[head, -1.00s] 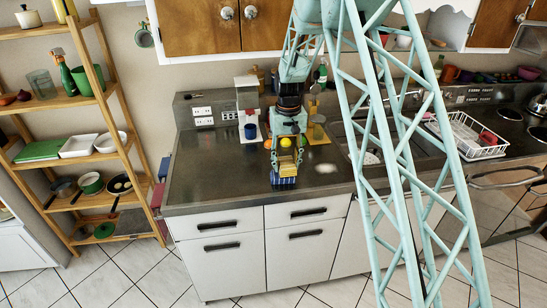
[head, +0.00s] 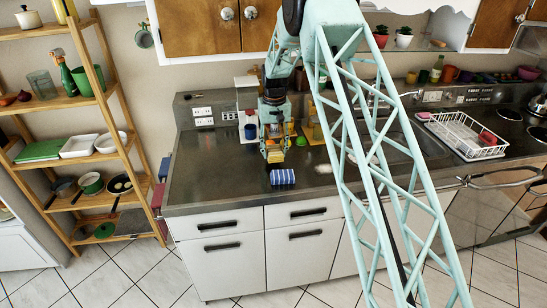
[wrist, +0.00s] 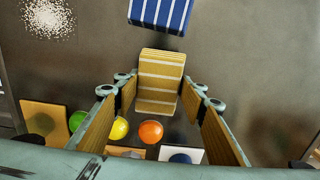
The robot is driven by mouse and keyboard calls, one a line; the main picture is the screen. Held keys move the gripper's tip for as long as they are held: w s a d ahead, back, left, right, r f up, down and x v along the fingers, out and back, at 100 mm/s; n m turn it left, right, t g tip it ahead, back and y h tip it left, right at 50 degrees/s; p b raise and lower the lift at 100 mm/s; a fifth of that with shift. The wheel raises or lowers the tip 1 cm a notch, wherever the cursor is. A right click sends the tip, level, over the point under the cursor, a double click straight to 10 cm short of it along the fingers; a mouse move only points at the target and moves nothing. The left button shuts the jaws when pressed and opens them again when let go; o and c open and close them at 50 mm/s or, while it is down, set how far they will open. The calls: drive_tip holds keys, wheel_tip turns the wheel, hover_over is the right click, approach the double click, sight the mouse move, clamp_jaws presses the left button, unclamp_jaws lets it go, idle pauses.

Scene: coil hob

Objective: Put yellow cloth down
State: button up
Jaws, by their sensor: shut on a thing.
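The yellow striped cloth (wrist: 160,64) is a folded block with pale stripes, between the two fingers of my gripper (wrist: 160,92) in the wrist view. My gripper is shut on it. In the head view my gripper (head: 274,150) is low over the dark counter, and the yellow cloth (head: 274,157) shows small at its fingertips. I cannot tell whether the cloth touches the counter. A blue striped cloth (head: 283,177) lies on the counter, in front of and slightly right of my gripper. It also shows at the top of the wrist view (wrist: 160,12), apart from the yellow cloth.
Green (wrist: 77,121), yellow (wrist: 119,128) and orange (wrist: 151,131) balls lie behind my gripper. A blue mug (head: 250,131) and a yellow board (head: 313,132) stand near the wall. White grains (wrist: 47,18) are spread on the counter. The counter left of my gripper is clear.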

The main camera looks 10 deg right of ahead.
sight(273, 149)
idle(0.3)
drive_tip(key=shift+w+a, duration=0.1)
drive_tip(key=shift+w, duration=0.1)
drive_tip(key=shift+w+f, duration=0.1)
drive_tip(key=shift+f, duration=1.65)
drive_tip(key=shift+f, duration=0.35)
drive_tip(key=o, duration=0.9)
drive_tip(key=shift+r, duration=0.2)
wheel_tip(273, 149, up, 12)
drive_tip(key=shift+r, duration=0.15)
